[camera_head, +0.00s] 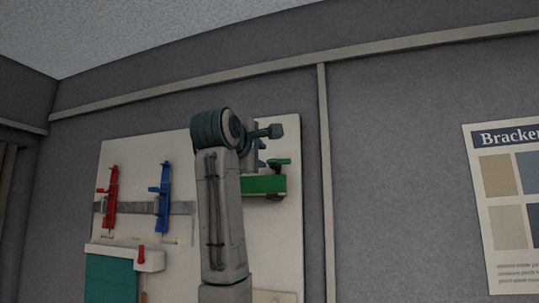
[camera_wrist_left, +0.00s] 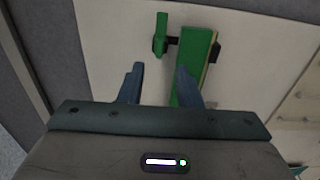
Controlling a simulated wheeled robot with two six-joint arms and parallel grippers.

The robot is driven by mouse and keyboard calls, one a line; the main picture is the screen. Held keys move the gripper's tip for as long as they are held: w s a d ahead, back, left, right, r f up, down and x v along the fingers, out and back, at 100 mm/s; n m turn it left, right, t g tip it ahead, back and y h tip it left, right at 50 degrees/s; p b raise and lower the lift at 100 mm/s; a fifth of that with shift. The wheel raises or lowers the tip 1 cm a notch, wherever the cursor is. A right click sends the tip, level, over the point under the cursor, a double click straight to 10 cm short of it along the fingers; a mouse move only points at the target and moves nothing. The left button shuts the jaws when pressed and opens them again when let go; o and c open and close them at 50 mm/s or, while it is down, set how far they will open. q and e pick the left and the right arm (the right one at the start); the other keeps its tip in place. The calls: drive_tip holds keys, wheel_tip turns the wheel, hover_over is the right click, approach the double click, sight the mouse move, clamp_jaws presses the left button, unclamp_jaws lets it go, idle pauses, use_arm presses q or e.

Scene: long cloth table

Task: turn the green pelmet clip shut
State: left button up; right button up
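The green pelmet clip (camera_head: 264,185) is on the pale board, right of my raised left arm, which hides its left part. Its green lever (camera_head: 279,162) sits just above the body. In the left wrist view the clip's long green body (camera_wrist_left: 196,62) is ahead of the right finger, and its green lever (camera_wrist_left: 161,36) stands apart to the left, joined by a dark pin. My left gripper (camera_wrist_left: 160,82) is open, its two blue fingers spread with nothing seen between them. The right finger overlaps the green body in the picture; I cannot tell whether they touch. My right gripper is not in view.
The pale board (camera_head: 285,228) is on the grey wall. A red clamp (camera_head: 111,197) and a blue clamp (camera_head: 162,197) are on a grey bar at left. Below are a teal cloth (camera_head: 110,279) and a small red lever (camera_head: 141,254). A poster (camera_head: 508,210) hangs far right.

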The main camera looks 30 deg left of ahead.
sight(271, 161)
use_arm(q)
drive_tip(key=p+x, duration=0.1)
drive_tip(key=x, duration=0.2)
drive_tip(key=p+x, duration=0.2)
drive_tip(key=x, duration=0.1)
drive_tip(key=shift+r, duration=0.2)
drive_tip(key=shift+w+a+f+p, duration=0.15)
drive_tip(key=shift+w+p, duration=0.25)
drive_tip(key=shift+w, duration=0.2)
drive_tip(key=shift+c, duration=0.4)
clamp_jaws()
